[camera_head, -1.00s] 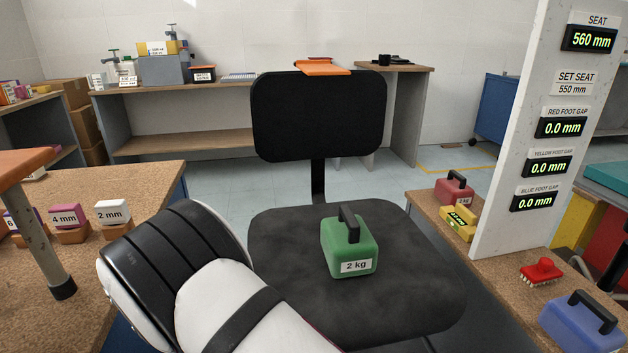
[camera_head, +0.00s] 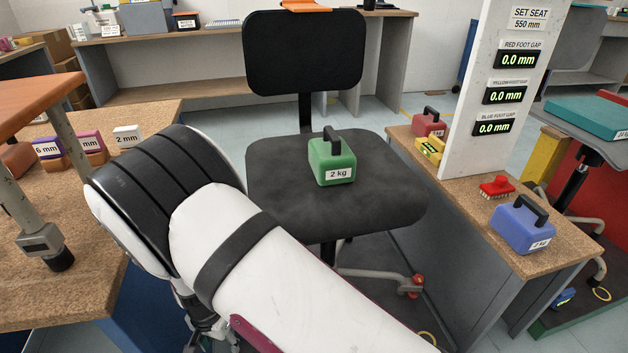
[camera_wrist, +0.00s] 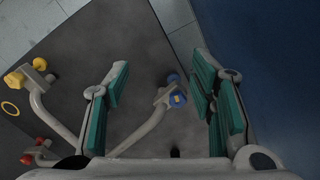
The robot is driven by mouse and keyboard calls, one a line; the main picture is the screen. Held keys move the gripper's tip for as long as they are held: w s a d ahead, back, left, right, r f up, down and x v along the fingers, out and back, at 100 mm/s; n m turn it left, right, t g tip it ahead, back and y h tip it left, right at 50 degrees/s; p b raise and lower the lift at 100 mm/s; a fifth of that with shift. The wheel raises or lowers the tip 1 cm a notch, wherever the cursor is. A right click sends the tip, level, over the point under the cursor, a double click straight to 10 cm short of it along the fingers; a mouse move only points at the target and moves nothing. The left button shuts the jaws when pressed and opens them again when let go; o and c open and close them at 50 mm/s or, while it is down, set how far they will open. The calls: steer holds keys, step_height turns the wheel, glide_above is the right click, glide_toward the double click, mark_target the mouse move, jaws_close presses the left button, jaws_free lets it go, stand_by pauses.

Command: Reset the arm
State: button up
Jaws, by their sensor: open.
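My gripper (camera_wrist: 162,100) is open and empty in the wrist view, its teal pads wide apart. It points down over a dark mat (camera_wrist: 130,35) and the chair base's legs. A foot with a blue knob (camera_wrist: 177,99) shows between the fingers. A yellow-knobbed foot (camera_wrist: 16,78) and a red-knobbed foot (camera_wrist: 27,158) lie to the left. In the head view my white and black arm fills the lower left and the gripper is mostly hidden. The dark chair seat (camera_head: 385,190) carries a green 2 kg weight (camera_head: 331,160), upright.
A cork bench (camera_head: 85,215) with labelled blocks stands left. A bench (camera_head: 560,262) at right holds a blue weight (camera_head: 522,228), a red brush (camera_head: 496,187) and the display panel (camera_head: 478,150). A blue surface (camera_wrist: 250,60) is close right of my gripper.

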steer(key=w+d+r, duration=0.1)
steer(key=d+r, duration=0.3)
steer(key=r, duration=0.4)
steer(key=w+d+r+y, duration=0.1)
steer(key=w+d+r, duration=0.1)
steer(key=d+r, duration=0.35)
steer(key=w+d+r, duration=0.1)
steer(key=d+r, duration=0.1)
steer(key=r, duration=0.7)
steer(key=s+d+r+n, duration=0.1)
steer(key=s+d+r, duration=0.1)
steer(key=d+r, duration=0.5)
steer(key=s+d+r+n, duration=0.1)
steer(key=s+d+r, duration=0.2)
steer(key=d+r, duration=0.4)
steer(key=s+d+r+h, duration=0.1)
steer(key=s+d+r, duration=0.2)
steer(key=s+d, duration=0.6)
steer(key=s+d+r, duration=0.3)
steer(key=s+d, duration=0.4)
steer(key=s, duration=0.5)
step_height(320, 180, up, 37)
steer(key=n+t+p, duration=0.1)
steer(key=t+p, duration=0.3)
steer(key=p, duration=3.2)
steer(key=shift+w+r, duration=0.2)
steer(key=shift+w, duration=0.1)
